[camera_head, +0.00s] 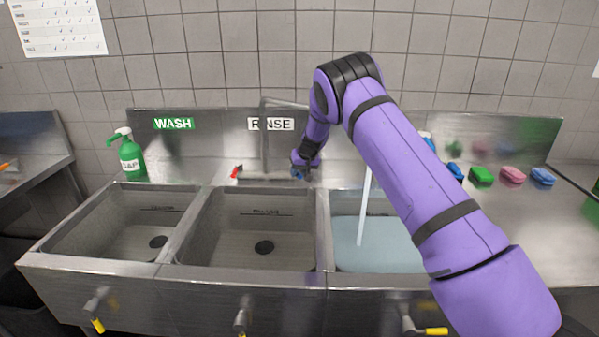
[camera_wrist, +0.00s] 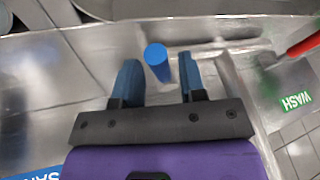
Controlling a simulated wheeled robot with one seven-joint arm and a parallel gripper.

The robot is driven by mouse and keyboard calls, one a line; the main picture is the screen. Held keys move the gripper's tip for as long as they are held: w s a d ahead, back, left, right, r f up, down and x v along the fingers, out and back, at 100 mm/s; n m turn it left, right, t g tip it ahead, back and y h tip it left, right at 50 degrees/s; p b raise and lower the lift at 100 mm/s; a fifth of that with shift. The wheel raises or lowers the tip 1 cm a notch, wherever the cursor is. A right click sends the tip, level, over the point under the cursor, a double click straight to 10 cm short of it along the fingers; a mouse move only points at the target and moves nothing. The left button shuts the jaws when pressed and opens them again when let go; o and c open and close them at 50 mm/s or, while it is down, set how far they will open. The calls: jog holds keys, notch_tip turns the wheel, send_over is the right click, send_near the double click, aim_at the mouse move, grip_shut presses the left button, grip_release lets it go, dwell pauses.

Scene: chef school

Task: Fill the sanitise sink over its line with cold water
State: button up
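The sanitise sink is the right basin (camera_head: 328,225), partly hidden by my arm. A stream of water (camera_head: 364,210) falls into it, and pale blue water (camera_head: 375,255) covers its floor. I cannot read its fill line. My gripper (camera_head: 302,166) is behind the sinks, by the tap deck. In the wrist view my gripper (camera_wrist: 160,75) is open, its two blue-grey fingers on either side of a blue tap handle (camera_wrist: 157,58), with gaps visible on both sides. A red tap handle (camera_head: 236,172) is to the left; it also shows in the wrist view (camera_wrist: 303,45).
The wash basin (camera_head: 110,225) and rinse basin (camera_head: 225,235) look empty. Yellow-tipped levers (camera_head: 97,310) are on the sink front; the right one (camera_head: 425,330) points sideways. A green soap bottle (camera_head: 131,160) stands at left, several coloured sponges (camera_head: 512,175) at right.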

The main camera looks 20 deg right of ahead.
jog(key=shift+o, duration=0.2)
jog(key=shift+r, duration=0.1)
jog(key=shift+d+r, duration=0.1)
jog(key=shift+r, duration=0.15)
jog(key=s+d, duration=0.2)
jog(key=s, duration=0.1)
jog(key=s+d, duration=0.1)
jog(key=s, duration=0.3)
jog(key=s+d, duration=0.2)
jog(key=s, duration=0.2)
jog(key=shift+d+r, duration=0.2)
jog(key=shift+d, duration=0.1)
